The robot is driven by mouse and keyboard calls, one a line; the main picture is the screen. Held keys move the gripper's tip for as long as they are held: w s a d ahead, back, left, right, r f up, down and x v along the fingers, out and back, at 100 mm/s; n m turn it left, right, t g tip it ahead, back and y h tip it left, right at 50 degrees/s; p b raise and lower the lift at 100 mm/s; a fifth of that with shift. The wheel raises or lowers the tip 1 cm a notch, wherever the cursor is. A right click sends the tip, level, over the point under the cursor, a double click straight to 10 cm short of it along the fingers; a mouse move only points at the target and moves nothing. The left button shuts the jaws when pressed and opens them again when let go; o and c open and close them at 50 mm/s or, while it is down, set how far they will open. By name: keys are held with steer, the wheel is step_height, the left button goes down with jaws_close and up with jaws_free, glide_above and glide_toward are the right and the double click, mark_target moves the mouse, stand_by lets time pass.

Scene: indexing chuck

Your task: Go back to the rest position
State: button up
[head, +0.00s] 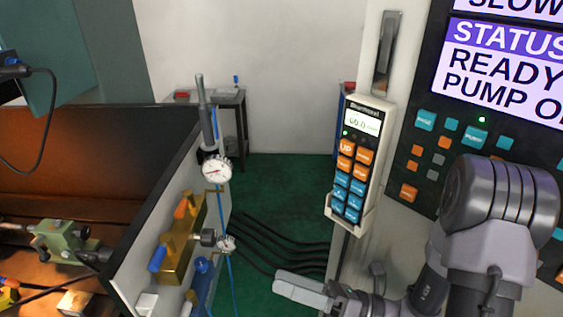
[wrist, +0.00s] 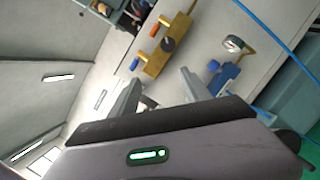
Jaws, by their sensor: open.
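My gripper (head: 300,290) shows at the bottom middle of the head view, over the green floor, with its pale fingers toward the left. In the wrist view my gripper (wrist: 158,85) has two grey fingers set apart with nothing between them. It is open and empty. My arm comes in from the lower right, in front of the machine's control panel. A brass valve block (head: 181,240) with an orange and a blue handle is on the light panel to the left, apart from my fingers. It also shows beyond them in the wrist view (wrist: 155,62).
A handheld controller (head: 357,160) hangs in a holder beside the control panel (head: 430,165). Gauges (head: 217,169) are on the left panel. Black hoses (head: 285,240) run across the green floor (head: 290,185). A small table (head: 228,100) stands at the back.

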steer(key=s+a+r+n+g+h, duration=0.1)
steer(key=s+a+n+g+h, duration=0.2)
steer(key=s+n+g+h, duration=0.9)
steer(key=w+d+r+n+t+h, duration=0.1)
steer(key=d+r+n+t+h, duration=0.1)
steer(key=d+n+t, duration=0.3)
steer(key=w+d+r+n+t+h+b, duration=0.1)
steer(key=w+d+r+n+t+h, duration=0.1)
steer(key=d+n+t, duration=0.3)
steer(key=r+n+t+h, duration=0.1)
steer(key=n, duration=0.3)
steer(key=shift+r+t+h, duration=0.2)
steer(key=shift+t+h, duration=0.1)
steer(key=shift+t, duration=0.1)
steer(key=shift+d, duration=0.1)
